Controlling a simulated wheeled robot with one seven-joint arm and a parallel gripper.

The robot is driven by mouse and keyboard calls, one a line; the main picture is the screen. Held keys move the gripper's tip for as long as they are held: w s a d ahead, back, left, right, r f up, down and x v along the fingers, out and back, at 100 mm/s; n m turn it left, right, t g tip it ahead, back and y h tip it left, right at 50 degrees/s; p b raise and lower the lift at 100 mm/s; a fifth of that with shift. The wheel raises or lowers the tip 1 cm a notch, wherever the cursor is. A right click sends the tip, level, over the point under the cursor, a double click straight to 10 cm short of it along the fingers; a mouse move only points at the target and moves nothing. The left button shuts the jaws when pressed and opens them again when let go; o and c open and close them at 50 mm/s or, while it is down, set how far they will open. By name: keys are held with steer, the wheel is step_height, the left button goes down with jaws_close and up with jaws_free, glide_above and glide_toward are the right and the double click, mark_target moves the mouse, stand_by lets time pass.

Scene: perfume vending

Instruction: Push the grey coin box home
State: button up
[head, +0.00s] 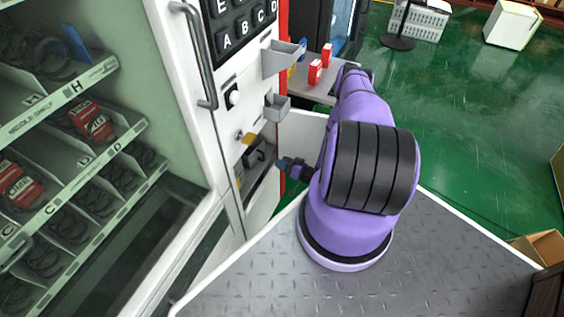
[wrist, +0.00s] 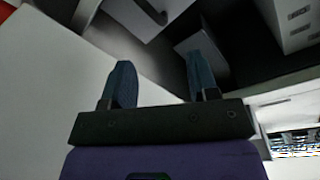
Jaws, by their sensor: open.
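My gripper (head: 284,163) is at the opening low in the white vending machine's front panel, its fingertips pointing into it. A dark grey block that looks like the coin box (head: 256,152) sits in this opening, just left of the fingertips. In the wrist view, my gripper's (wrist: 162,75) two blue-grey fingers are spread with nothing between them. Beyond them is a dark recess with a grey box-like face (wrist: 203,45) behind the right finger. I cannot tell whether the fingers touch it, nor how far in the box sits.
An open white door panel (head: 303,140) stands right of the opening; a pale panel also fills the wrist view's left (wrist: 45,80). Two small grey trays (head: 283,58) jut out above. A silver handle (head: 200,60) and glass-fronted shelves are at left.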

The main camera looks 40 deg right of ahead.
mark_target(263, 153)
steer(key=shift+w, duration=0.1)
steer(key=x, duration=1)
steer(key=shift+w, duration=0.25)
steer(key=c, duration=0.9)
steer(key=o, duration=0.9)
steer(key=shift+o, duration=0.2)
steer(key=v, duration=1)
steer(key=shift+s, duration=0.35)
